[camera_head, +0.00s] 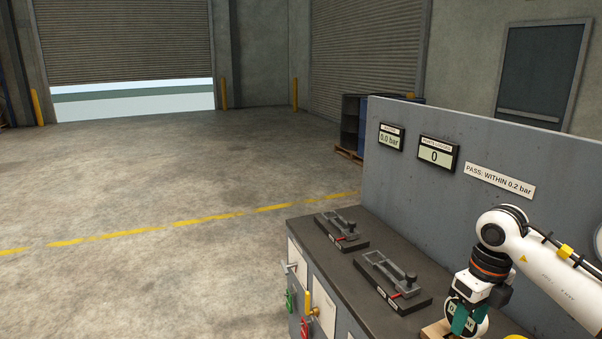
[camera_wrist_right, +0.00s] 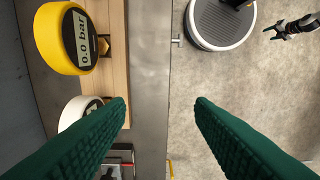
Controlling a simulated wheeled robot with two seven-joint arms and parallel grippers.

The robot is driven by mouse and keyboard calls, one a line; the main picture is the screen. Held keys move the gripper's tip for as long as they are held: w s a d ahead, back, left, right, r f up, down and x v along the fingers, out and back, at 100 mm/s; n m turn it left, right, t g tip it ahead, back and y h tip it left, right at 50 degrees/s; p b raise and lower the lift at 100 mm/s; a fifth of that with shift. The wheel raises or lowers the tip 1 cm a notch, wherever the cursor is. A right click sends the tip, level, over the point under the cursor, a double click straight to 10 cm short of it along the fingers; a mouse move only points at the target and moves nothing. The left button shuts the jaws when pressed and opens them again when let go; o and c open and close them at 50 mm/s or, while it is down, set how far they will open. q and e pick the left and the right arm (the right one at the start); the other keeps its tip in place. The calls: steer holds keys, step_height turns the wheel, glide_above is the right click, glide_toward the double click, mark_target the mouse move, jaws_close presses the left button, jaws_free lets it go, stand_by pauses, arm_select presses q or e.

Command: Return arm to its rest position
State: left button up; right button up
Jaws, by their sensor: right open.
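My right arm comes in from the right in the head view, with its gripper (camera_head: 465,318) low over the bench's right end. In the right wrist view its two green fingers (camera_wrist_right: 160,108) are wide apart with nothing between them. Below them are the metal bench edge and the floor. A dark gripper, seemingly my left one (camera_wrist_right: 292,27), shows small at the upper right of the wrist view; its jaw state is unclear. It is outside the head view.
A yellow gauge (camera_wrist_right: 62,38) reading 0.0 bar and a white round piece (camera_wrist_right: 76,112) are by a wooden block (camera_wrist_right: 115,50). Two toggle clamps (camera_head: 342,230) (camera_head: 392,281) sit on the dark bench (camera_head: 375,318). A grey panel (camera_head: 440,190) stands behind. The floor at left is clear.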

steer(key=s+a+f+n+y, duration=0.2)
steer(key=a+y, duration=0.8)
steer(key=a, duration=1.1)
steer(key=s+a+r+m+t+y, duration=0.2)
steer(key=a+r+m+t+y, duration=0.5)
steer(key=r+m+y, duration=0.15)
steer(key=w+d+m+t+h, duration=0.3)
steer(key=d+m+t+h, duration=0.5)
steer(key=m+t, duration=0.7)
steer(key=s+d+f+m+g+h, duration=0.4)
steer(key=d+f+m+g+h, duration=0.3)
steer(key=f+m+h, duration=0.5)
steer(key=s+d+f+m+g+y, duration=0.1)
steer(key=s+f+m+g, duration=0.2)
steer(key=s+f+g, duration=0.6)
steer(key=s+d+f+m+g, duration=0.2)
steer(key=s+f, duration=0.5)
steer(key=s, duration=0.5)
step_height(320, 180, down, 27)
steer(key=s+g, duration=0.2)
arm_select(q)
steer(key=shift+w+d, duration=0.55)
steer(key=shift+w, duration=0.05)
arm_select(e)
steer(key=s+d+f+g, duration=0.1)
steer(key=s+d+f, duration=0.1)
steer(key=s+f, duration=1.3)
steer(key=shift+s+d, duration=0.25)
steer(key=shift+s, duration=0.3)
